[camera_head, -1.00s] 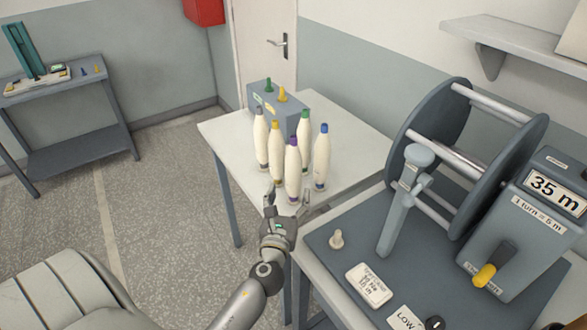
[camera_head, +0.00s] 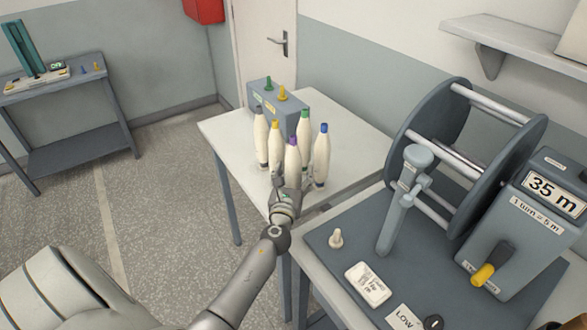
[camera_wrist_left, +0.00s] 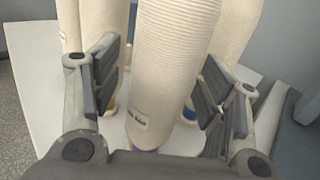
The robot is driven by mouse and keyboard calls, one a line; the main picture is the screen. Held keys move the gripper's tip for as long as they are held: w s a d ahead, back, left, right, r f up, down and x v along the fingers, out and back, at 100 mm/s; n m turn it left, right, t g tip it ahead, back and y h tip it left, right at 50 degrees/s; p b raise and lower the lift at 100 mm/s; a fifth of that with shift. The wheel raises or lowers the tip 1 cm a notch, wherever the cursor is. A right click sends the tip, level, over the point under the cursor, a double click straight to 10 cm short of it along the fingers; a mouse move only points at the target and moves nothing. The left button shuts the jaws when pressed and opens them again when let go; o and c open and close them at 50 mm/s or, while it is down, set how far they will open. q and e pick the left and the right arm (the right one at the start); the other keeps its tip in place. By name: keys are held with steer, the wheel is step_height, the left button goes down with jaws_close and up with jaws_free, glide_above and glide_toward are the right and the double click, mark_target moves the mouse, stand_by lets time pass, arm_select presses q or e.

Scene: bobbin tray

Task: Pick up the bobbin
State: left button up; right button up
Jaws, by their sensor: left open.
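Several cream bobbins with coloured tips stand upright in a group on the white table. The purple-tipped bobbin (camera_head: 292,156) is nearest to me. My left gripper (camera_head: 290,184) is at its lower part in the head view, covering its base. In the left wrist view this bobbin (camera_wrist_left: 172,70) stands between the two open fingers of the left gripper (camera_wrist_left: 162,88), with a gap on each side. Beside it stand the yellow-tipped bobbin (camera_head: 275,146), the blue-tipped bobbin (camera_head: 321,158), the green-tipped bobbin (camera_head: 304,128) and a grey-tipped bobbin (camera_head: 261,140). My right gripper is not in view.
A grey box (camera_head: 290,102) with green and yellow pegs stands behind the bobbins. At right, a bench holds a large grey reel (camera_head: 430,125) and a counter box reading 35 m (camera_head: 520,230). The white table (camera_head: 355,135) is clear to the bobbins' right.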

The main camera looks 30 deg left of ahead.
arm_select(q)
steer(key=shift+c, duration=0.3)
steer(key=c, duration=1.1)
